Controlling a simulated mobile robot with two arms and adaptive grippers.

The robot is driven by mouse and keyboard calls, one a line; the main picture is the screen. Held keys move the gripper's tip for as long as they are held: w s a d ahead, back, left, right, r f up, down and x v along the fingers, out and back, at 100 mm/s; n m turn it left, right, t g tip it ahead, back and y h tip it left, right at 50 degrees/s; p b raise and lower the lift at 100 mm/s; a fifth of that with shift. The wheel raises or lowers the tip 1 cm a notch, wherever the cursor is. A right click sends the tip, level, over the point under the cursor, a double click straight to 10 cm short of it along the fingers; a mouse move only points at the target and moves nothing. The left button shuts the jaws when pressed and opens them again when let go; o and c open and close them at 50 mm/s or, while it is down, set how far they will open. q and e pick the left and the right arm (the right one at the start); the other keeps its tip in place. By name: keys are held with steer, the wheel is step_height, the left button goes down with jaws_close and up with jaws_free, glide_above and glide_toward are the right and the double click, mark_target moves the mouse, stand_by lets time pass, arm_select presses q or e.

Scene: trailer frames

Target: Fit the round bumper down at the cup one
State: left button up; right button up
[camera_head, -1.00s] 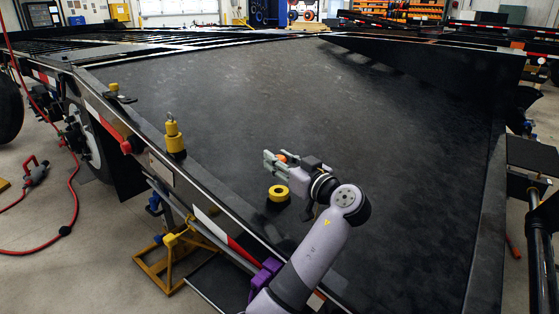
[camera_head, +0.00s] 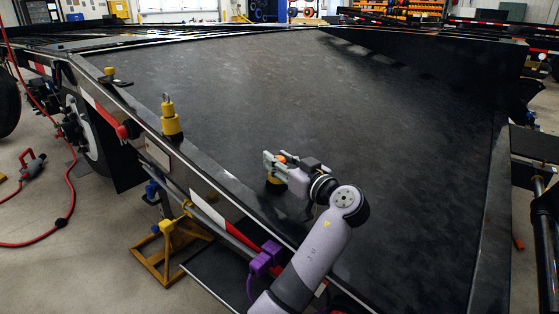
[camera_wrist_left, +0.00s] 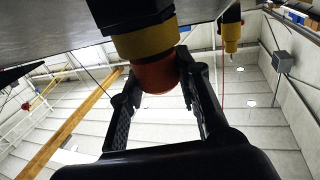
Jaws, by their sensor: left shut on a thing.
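My left gripper (camera_head: 274,162) is shut on the round orange bumper (camera_head: 281,158). In the left wrist view, which is upside down, the bumper (camera_wrist_left: 156,78) sits between the two fingers. The cup, with a black body and yellow rim (camera_wrist_left: 147,42), is right up against it there, roughly in line. I cannot tell how deep the bumper sits in it. In the head view the cup (camera_head: 275,184) stands on the dark deck just under the gripper, mostly hidden by it. My right gripper is not in view.
A yellow stepped fitting with a ring on top (camera_head: 170,118) stands on the deck edge to the left. It also shows in the left wrist view (camera_wrist_left: 231,32). A smaller yellow knob (camera_head: 109,73) is farther back. The black deck (camera_head: 330,110) is otherwise clear.

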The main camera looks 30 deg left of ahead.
arm_select(q)
steer(key=shift+f, duration=0.2)
steer(key=o, duration=1.2)
steer(key=v, duration=1.2)
